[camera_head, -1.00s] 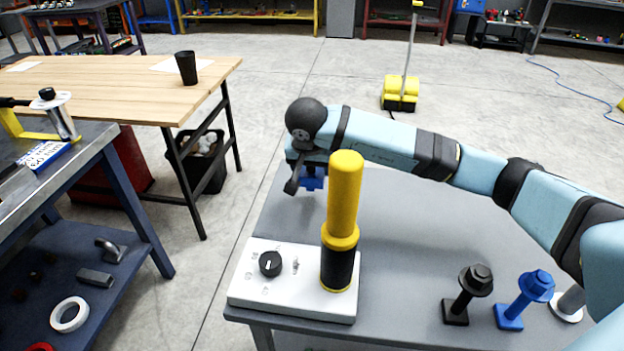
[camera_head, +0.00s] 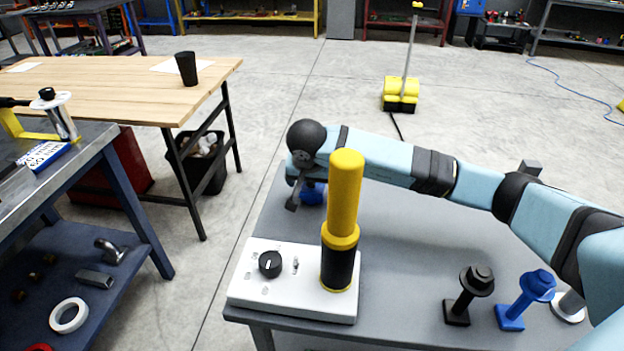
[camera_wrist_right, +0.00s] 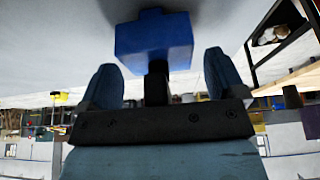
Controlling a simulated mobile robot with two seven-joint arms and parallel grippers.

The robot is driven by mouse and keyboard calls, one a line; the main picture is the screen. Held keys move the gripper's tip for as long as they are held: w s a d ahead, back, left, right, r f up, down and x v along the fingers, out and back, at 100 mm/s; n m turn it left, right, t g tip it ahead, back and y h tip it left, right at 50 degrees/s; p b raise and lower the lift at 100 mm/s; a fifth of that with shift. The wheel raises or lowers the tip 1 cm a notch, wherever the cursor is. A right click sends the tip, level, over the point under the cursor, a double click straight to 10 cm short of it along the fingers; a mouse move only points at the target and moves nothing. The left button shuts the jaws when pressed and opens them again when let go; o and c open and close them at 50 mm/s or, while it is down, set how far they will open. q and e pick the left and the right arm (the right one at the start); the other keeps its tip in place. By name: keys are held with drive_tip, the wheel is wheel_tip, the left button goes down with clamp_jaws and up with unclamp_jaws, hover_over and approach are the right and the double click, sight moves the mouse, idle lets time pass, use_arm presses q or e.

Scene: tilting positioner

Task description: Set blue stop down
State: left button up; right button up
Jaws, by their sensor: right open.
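My right gripper (camera_head: 301,194) is over the far left part of the grey table, partly hidden by its own wrist. A blue piece (camera_head: 313,193), likely the blue stop, is at its fingers. In the right wrist view the blue block (camera_wrist_right: 154,42) is beyond the fingertips, against the grey table surface, with a short black part below it in the picture. The fingers of the right gripper (camera_wrist_right: 162,80) are spread, with gaps on both sides of that black part. A second blue piece with a flanged head (camera_head: 525,300) stands at the table's front right. My left gripper is not in view.
A yellow-and-black post (camera_head: 343,220) stands on a white control box (camera_head: 290,300), in front of the right gripper. A black flanged piece (camera_head: 467,294) stands beside the second blue piece. The middle of the grey table (camera_head: 400,240) is clear.

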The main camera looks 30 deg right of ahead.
drive_tip(key=v, duration=1.2)
drive_tip(key=shift+p, duration=0.45)
drive_tip(key=shift+r, duration=0.15)
